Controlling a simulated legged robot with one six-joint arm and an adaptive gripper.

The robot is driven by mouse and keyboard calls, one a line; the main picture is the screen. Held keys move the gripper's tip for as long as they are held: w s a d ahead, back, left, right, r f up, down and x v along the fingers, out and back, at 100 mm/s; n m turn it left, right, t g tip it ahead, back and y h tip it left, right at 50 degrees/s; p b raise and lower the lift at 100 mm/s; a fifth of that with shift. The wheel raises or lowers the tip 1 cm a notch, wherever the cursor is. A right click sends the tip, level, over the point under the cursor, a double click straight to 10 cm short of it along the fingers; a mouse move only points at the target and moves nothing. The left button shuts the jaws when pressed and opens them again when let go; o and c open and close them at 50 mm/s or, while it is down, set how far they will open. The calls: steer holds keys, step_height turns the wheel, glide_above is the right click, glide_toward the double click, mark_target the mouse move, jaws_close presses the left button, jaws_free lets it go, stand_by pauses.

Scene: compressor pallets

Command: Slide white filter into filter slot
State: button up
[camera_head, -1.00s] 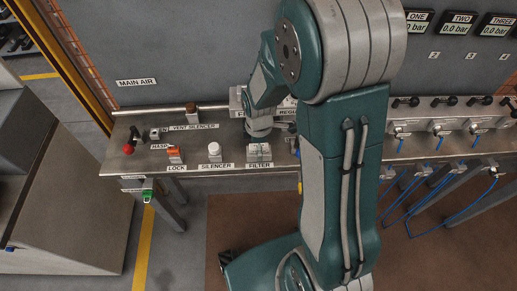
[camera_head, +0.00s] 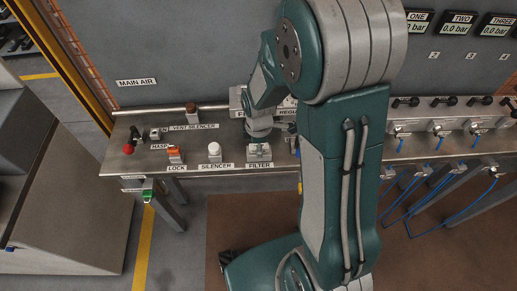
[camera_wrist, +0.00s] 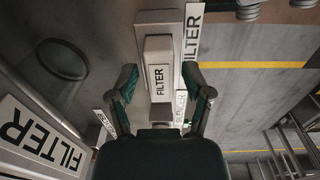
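The white filter (camera_wrist: 158,75) is a pale block marked FILTER, and it shows between my gripper's fingers in the wrist view. My gripper (camera_wrist: 161,82) is open, with one finger on each side of the filter and a visible gap to each side. In the head view the white filter (camera_head: 259,151) is at the bench's front edge behind the FILTER label, just below the end of my arm. A grey housing (camera_wrist: 20,112) with a large FILTER label is at the lower left of the wrist view. The slot opening itself cannot be made out.
The bench (camera_head: 232,170) also holds a white silencer (camera_head: 214,149), an orange lock (camera_head: 174,155) and a red knob (camera_head: 128,149), all left of the filter. Valves with blue hoses (camera_head: 438,131) are on the right. The back panel (camera_head: 200,60) rises behind.

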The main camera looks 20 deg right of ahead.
jaws_close()
steer(key=shift+r, duration=0.15)
steer(key=shift+s+r, duration=0.1)
steer(key=shift+r, duration=2.75)
steer(key=shift+r, duration=0.3)
